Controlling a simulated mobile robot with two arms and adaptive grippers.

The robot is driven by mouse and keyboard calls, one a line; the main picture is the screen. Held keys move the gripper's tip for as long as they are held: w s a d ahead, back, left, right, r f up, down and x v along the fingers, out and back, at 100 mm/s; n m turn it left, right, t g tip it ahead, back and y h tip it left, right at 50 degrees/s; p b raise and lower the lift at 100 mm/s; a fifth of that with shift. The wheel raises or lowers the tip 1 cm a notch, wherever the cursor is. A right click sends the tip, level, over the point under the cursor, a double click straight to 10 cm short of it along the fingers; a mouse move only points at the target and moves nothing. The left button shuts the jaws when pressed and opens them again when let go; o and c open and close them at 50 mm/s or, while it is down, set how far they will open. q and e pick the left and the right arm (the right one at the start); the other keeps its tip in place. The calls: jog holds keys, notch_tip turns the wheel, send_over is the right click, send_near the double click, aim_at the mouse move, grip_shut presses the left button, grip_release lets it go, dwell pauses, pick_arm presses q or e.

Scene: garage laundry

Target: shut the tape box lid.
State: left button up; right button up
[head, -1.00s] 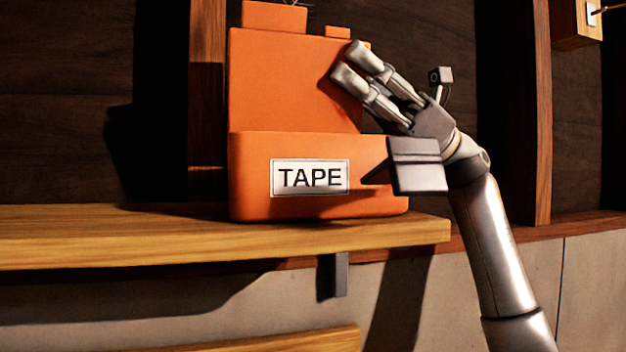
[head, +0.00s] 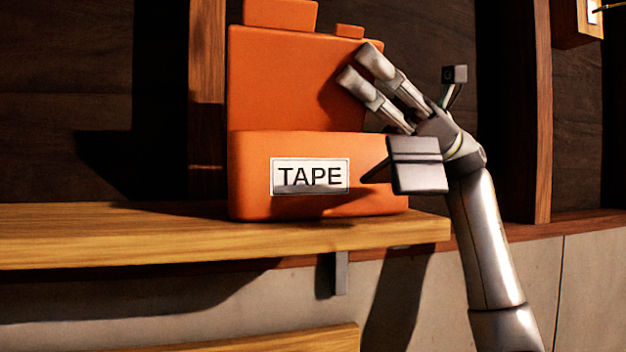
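The orange tape box (head: 245,185) stands on the wooden shelf, with a white TAPE label (head: 310,176) on its front. Its lid (head: 285,80) is raised and stands up steeply behind the front wall. My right gripper (head: 360,68) is in front of the lid's upper right part, fingers pointing up and left. A narrow gap shows between its two fingertips, and nothing is held there. The fingertips overlap the lid in the picture; I cannot tell whether they touch it. They hide part of its right edge. My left gripper is not in view.
The wooden shelf (head: 110,235) is bare left of the box and ends just right of it. A wooden post (head: 207,90) stands behind the box, and another (head: 543,110) stands to the right. A dark wall is behind.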

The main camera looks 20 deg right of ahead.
jog(key=o, duration=0.6)
jog(key=shift+c, duration=0.2)
jog(key=d, duration=0.7)
jog(key=shift+s, duration=0.15)
dwell(1.0)
